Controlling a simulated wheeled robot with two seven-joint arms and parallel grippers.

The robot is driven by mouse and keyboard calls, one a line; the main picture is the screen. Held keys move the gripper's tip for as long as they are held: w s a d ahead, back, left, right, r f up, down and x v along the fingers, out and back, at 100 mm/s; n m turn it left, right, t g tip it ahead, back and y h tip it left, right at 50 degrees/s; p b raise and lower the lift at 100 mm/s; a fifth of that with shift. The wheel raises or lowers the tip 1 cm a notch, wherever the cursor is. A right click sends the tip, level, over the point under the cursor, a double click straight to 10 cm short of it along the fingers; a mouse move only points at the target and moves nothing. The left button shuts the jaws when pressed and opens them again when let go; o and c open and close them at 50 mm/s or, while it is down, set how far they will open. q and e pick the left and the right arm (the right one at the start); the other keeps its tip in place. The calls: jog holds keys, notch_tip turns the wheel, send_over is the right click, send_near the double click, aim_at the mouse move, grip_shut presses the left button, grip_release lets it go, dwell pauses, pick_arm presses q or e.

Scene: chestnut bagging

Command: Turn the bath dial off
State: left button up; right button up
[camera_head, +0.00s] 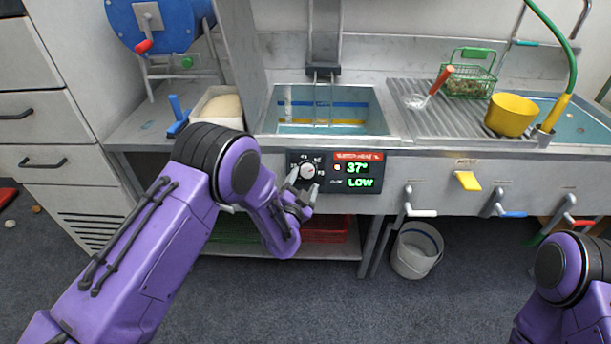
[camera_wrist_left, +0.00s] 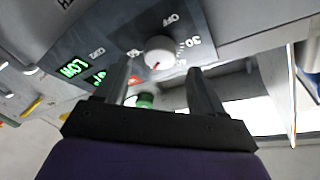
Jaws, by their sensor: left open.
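The bath dial (camera_head: 307,171) is a round white knob on a dark panel at the front of the counter. Its display (camera_head: 358,175) reads 37° and LOW in green. In the left wrist view the dial (camera_wrist_left: 160,52) has a red mark, with printed labels around it on the panel. My left gripper (camera_head: 303,193) is just in front of the dial, its fingers apart. In the left wrist view the left gripper (camera_wrist_left: 162,82) has its open fingers below and to either side of the knob, with nothing held. My right gripper is outside the head view; only part of that arm shows.
The water bath (camera_head: 331,129) is above the panel. A slotted drainboard (camera_head: 440,122) holds a yellow bowl (camera_head: 510,114) and a green basket (camera_head: 469,86). Several levers, including a yellow one (camera_head: 467,181), line the counter front at right. A white bucket (camera_head: 416,252) stands on the floor.

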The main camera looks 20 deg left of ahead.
aim_at(307, 173)
pick_arm(q)
jog(key=shift+w+a, duration=0.1)
jog(key=shift+w, duration=1.45)
jog(key=c, duration=1.1)
jog(key=shift+o, duration=0.2)
jog(key=shift+f, duration=0.1)
